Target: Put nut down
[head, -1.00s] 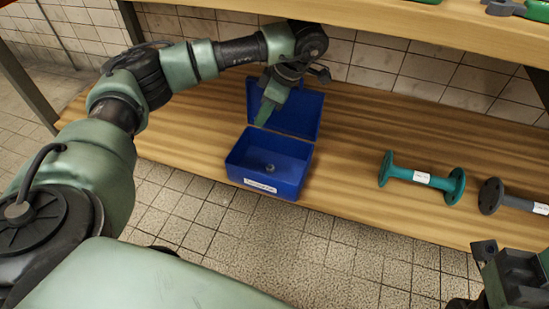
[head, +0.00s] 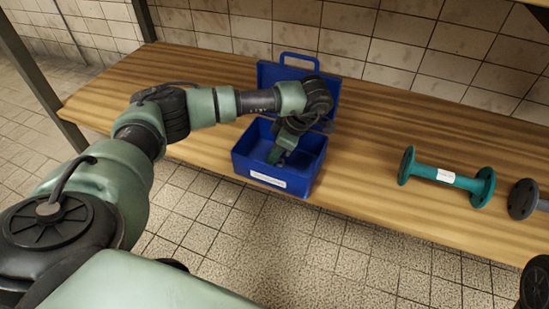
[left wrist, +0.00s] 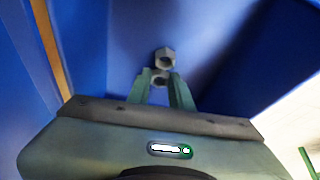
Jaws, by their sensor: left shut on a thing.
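The open blue box (head: 312,165) stands on the wooden shelf, its lid (head: 265,75) tilted back. My left gripper (head: 275,157) reaches down inside the box. In the left wrist view its two green fingers (left wrist: 161,80) are shut on a grey nut (left wrist: 159,78), low over the blue floor of the box. A second grey hex nut (left wrist: 165,57) lies on the floor just beyond the fingertips. I cannot tell whether the held nut touches the floor or the other nut. In the head view the arm and box wall hide both nuts. My right gripper does not show.
A teal flanged pipe (head: 445,177) lies on the shelf (head: 362,160) to the right of the box. A dark grey flanged piece (head: 524,199) lies at the right edge. The shelf between box and teal pipe is clear. A tiled wall stands behind.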

